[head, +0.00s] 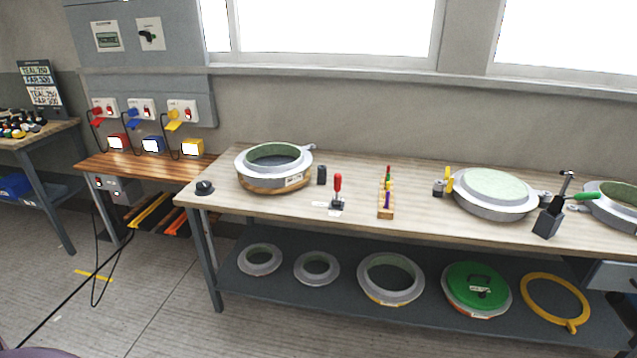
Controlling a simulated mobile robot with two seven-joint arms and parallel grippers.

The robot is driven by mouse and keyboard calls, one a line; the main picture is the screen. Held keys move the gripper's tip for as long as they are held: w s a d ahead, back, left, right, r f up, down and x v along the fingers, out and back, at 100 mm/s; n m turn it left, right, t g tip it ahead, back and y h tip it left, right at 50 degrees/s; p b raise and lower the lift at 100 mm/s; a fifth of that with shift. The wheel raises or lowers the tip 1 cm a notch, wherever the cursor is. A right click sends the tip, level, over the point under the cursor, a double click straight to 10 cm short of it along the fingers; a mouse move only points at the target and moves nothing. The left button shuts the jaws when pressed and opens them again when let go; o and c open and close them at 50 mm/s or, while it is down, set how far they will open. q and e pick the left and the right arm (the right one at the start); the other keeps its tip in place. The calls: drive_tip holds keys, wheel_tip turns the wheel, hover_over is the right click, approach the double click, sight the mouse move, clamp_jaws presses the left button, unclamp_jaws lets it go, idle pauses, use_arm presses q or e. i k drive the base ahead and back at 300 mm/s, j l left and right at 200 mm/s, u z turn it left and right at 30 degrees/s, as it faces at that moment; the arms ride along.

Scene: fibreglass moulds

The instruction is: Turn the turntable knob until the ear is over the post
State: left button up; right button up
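A round grey mould with a pale green inside (274,154) sits on a wooden turntable (262,187) at the left part of the bench. Its small grey ear (308,147) sticks out at the back right of the rim. A short dark post (321,175) stands on the bench just right of the mould. In this view the ear is behind and left of the post, not over it. A black knob (204,188) is at the bench's left end, left of the turntable. Neither of my grippers is in view.
A red-handled clamp (337,190) and a wooden rack of coloured pegs (386,211) stand right of the post. Another mould (494,192) and a black stand (548,222) are further right. Several rings lie on the lower shelf (337,307). Floor in front is open.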

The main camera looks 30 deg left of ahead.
sight(203, 186)
drive_tip(key=u, duration=0.95)
